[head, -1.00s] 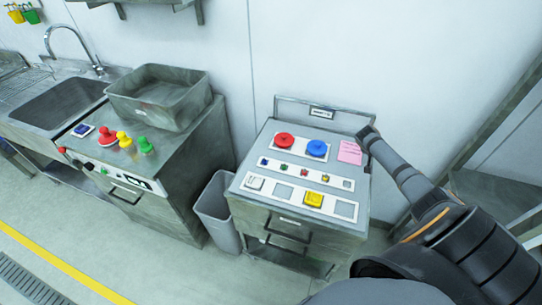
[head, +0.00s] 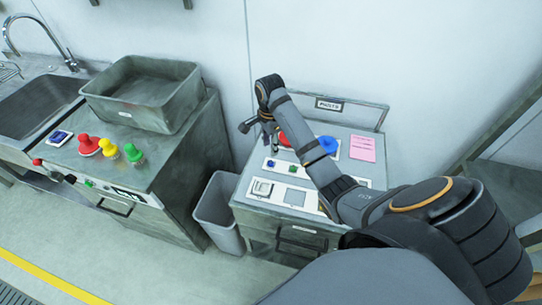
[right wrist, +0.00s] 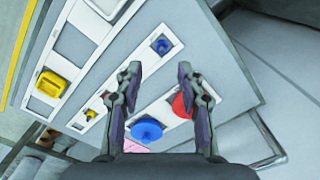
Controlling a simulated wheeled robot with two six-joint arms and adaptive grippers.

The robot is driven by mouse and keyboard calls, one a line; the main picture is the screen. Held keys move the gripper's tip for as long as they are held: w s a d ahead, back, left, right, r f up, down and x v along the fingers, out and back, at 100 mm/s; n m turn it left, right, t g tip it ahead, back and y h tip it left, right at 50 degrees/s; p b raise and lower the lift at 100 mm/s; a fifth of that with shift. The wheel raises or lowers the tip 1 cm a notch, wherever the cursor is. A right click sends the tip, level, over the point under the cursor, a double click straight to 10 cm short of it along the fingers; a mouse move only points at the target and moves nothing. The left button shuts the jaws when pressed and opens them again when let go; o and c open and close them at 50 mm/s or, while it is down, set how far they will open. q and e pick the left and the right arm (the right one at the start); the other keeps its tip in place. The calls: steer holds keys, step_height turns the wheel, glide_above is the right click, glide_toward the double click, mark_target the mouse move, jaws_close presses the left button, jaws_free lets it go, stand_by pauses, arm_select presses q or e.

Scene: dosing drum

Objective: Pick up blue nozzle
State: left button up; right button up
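The small blue nozzle (head: 271,164) sits at the left end of a narrow white strip (head: 258,164) on the grey cabinet top. In the right wrist view the blue nozzle (right wrist: 162,46) shows beyond and between the fingertips, apart from them. My right gripper (head: 260,126) is above the cabinet's left part. Its fingers (right wrist: 159,70) are open with nothing between them. Small red and yellow nozzles (right wrist: 89,115) show farther along the strip in the wrist view. My left gripper is not in view.
A red disc (head: 299,139) and a blue disc (head: 328,145) lie behind the strip, near a pink note (head: 362,148). A white-framed panel (head: 265,188) is in front. A bin (head: 217,212) stands left. My right arm covers the cabinet's right part.

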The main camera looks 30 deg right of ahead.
mark_target(270, 161)
steer(key=f, duration=0.1)
steer(key=f+b, duration=0.1)
steer(key=f, duration=0.1)
steer(key=shift+w+f, duration=0.15)
steer(key=shift+w, duration=0.2)
steer(key=shift+b, duration=0.3)
steer(key=b, duration=0.1)
steer(key=f, duration=0.1)
steer(key=f+b, duration=0.1)
steer(key=shift+s+d+f+b, duration=0.25)
steer(key=shift+b, duration=0.1)
steer(key=shift+w+f, duration=0.1)
steer(key=shift+f, duration=1.05)
steer(key=shift+r, duration=0.1)
steer(key=c, duration=0.3)
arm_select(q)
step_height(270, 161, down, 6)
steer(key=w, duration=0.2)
arm_select(e)
jaws_close()
